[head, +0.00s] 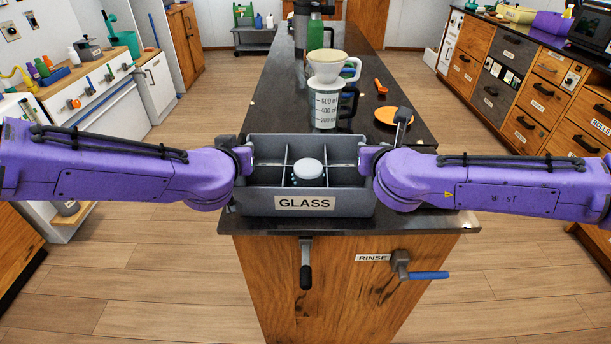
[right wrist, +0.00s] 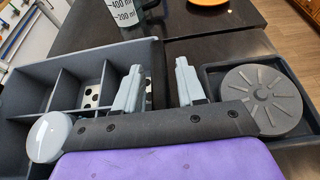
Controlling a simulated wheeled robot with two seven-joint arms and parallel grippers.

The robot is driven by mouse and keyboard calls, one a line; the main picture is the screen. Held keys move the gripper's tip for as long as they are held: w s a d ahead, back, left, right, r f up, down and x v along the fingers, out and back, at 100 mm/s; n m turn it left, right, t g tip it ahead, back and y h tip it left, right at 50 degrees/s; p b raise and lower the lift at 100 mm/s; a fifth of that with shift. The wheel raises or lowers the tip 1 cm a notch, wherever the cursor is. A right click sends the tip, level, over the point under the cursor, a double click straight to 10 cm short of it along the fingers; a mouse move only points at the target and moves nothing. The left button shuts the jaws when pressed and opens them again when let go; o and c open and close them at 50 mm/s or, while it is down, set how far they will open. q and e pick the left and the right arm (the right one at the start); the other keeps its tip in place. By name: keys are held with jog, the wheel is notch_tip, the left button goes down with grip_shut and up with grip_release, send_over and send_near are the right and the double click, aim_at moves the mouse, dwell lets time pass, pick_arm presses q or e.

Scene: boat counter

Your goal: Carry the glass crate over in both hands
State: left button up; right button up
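The grey glass crate (head: 305,204), labelled GLASS, sits on the near end of the dark counter. Its inside is split into compartments, and one holds a white-topped round item (head: 308,168). My left gripper (head: 258,164) is at the crate's left wall; its fingers are too small to judge. My right gripper (head: 352,164) is at the right wall. In the right wrist view the crate (right wrist: 40,85) is at the left, and my right gripper's fingers (right wrist: 158,88) stand apart, one on the crate's inner side and one outside, with the wall's edge between them.
Behind the crate are a measuring jug (head: 325,108) with a white dripper (head: 327,68), a green bottle (head: 315,33), an orange disc (head: 393,117) and an orange scoop (head: 380,86). Right of the crate, a dark tray (right wrist: 212,78) holds a grey slotted disc (right wrist: 262,98).

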pick_arm(q)
jog(key=c, duration=0.5)
pick_arm(e)
jog(key=c, duration=0.5)
pick_arm(q)
jog(key=shift+s+r, duration=0.1)
grip_shut()
pick_arm(e)
jog(key=shift+s+r, duration=0.1)
jog(key=shift+s, duration=0.05)
grip_shut()
pick_arm(q)
jog(key=shift+s+r, duration=0.1)
pick_arm(e)
jog(key=shift+r, duration=0.1)
pick_arm(q)
jog(key=shift+r, duration=0.1)
